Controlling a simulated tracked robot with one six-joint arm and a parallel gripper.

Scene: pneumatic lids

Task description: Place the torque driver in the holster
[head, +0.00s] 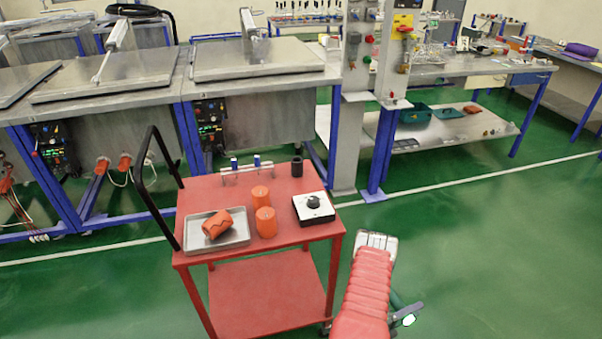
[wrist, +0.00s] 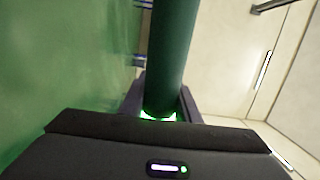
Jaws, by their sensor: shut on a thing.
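My gripper (wrist: 160,104) is shut on a dark green cylinder, which I take as the torque driver (wrist: 172,48). In the wrist view it stands between the fingers, with a green glow at its near end. Its far end is out of frame. In the head view the red-sleeved arm is at the front, right of the red cart, with the driver (head: 399,299) partly hidden behind it. A black upright tube (head: 297,167) at the cart's back right corner looks like the holster. The gripper is apart from it.
The red cart (head: 262,280) carries a metal tray (head: 232,240) with a tipped orange cylinder, two upright orange cylinders (head: 266,222), a black-and-white dial box (head: 314,208) and a small rack (head: 240,172). Its black handle is at left. Metal benches stand behind. Green floor is clear at right.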

